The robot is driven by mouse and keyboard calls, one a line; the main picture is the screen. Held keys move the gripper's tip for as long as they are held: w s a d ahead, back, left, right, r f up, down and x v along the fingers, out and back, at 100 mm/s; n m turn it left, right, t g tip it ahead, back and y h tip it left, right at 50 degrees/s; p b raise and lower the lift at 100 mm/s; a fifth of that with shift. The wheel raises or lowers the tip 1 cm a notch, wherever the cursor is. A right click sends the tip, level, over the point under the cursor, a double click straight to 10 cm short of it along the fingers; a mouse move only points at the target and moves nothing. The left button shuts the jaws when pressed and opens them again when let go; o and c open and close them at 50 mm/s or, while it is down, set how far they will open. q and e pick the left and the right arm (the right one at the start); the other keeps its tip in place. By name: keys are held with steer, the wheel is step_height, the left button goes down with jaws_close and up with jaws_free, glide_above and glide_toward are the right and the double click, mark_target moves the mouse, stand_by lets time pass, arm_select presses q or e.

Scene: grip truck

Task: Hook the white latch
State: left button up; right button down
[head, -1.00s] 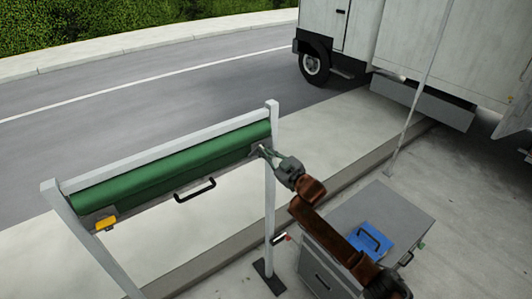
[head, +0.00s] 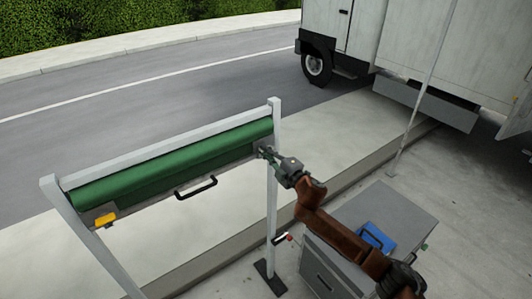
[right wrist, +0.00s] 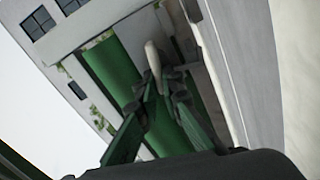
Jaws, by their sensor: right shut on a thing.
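The white latch (right wrist: 153,58) shows in the right wrist view as a small pale, rounded piece at the fingertips, in front of the green roll. My right gripper (head: 266,152) is at the right end of the rolled green cover (head: 170,165), beside the frame's right post. In the right wrist view its green fingers (right wrist: 163,85) are close together and shut on the white latch. In the head view the gripper hides the latch. Whether the latch is hooked cannot be told. My left gripper is not in view.
A yellow latch (head: 105,219) sits at the roll's left end. A black handle (head: 196,187) hangs below the roll. A grey cabinet (head: 385,215) with a blue object (head: 376,237) on top stands under my right arm. A white truck (head: 400,40) is parked behind.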

steer(key=shift+f+n, duration=0.2)
steer(key=shift+n, duration=0.9)
steer(key=c, duration=2.1)
jaws_free()
steer(key=v, duration=1.2)
